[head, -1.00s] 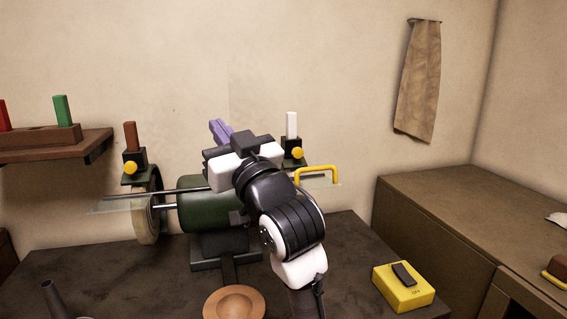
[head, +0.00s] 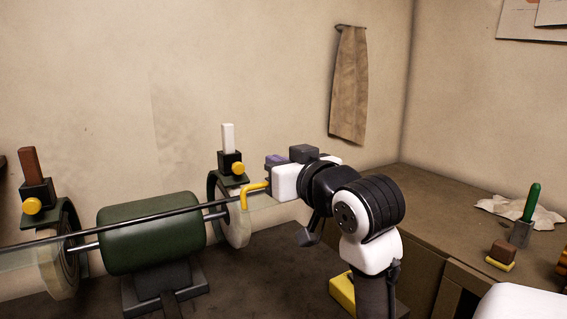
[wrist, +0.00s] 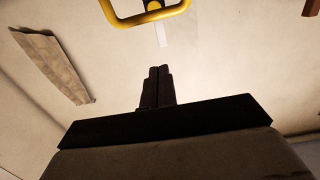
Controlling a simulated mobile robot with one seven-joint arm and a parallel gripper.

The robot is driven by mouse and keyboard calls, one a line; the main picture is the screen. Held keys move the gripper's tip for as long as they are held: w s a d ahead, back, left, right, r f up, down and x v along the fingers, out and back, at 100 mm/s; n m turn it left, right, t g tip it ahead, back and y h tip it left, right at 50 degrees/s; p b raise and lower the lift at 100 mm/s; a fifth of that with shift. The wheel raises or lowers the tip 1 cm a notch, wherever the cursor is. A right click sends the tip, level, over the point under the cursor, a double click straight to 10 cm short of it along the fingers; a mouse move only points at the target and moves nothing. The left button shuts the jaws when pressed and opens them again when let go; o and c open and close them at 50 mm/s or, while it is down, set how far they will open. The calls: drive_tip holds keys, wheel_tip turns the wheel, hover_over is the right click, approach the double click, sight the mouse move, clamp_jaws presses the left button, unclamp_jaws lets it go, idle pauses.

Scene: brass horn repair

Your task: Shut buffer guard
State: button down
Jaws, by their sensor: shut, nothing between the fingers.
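The buffer has a green motor (head: 152,232) with a wheel at each end. The right wheel (head: 236,222) sits under a dark hood. A clear guard with a yellow handle (head: 254,189) juts out beside this wheel, seemingly near level; its exact tilt is hard to tell. My gripper (head: 273,161) is just right of the handle and a little above it in the head view, shut and empty. In the wrist view my shut fingers (wrist: 157,72) point towards the wall, and the handle (wrist: 150,13) shows at the top edge, apart from them.
A white bar (head: 228,138) stands in a holder above the right wheel, with a yellow knob (head: 238,168). A brown bar (head: 29,166) stands at left. A yellow box (head: 342,290) is partly hidden behind my arm. A cloth (head: 349,85) hangs on the wall.

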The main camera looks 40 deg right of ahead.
drive_tip(key=p, duration=0.2)
hover_over(268, 204)
drive_tip(key=w, duration=0.1)
drive_tip(key=shift+d+f, duration=0.15)
drive_tip(key=shift+f, duration=0.1)
drive_tip(key=shift+s+f, duration=0.25)
drive_tip(key=shift+f, duration=0.25)
drive_tip(key=shift+s+f, duration=0.2)
drive_tip(key=shift+f, duration=0.25)
drive_tip(key=shift+s+a+f, duration=0.15)
drive_tip(key=shift+f, duration=0.25)
drive_tip(key=shift+s+a+f, duration=0.1)
drive_tip(key=shift+f, duration=0.3)
drive_tip(key=shift+f, duration=0.1)
drive_tip(key=shift+f, duration=0.2)
drive_tip(key=shift+s+f+t+b, duration=0.1)
drive_tip(key=shift+s+t+b, duration=0.1)
drive_tip(key=shift+t+b, duration=0.45)
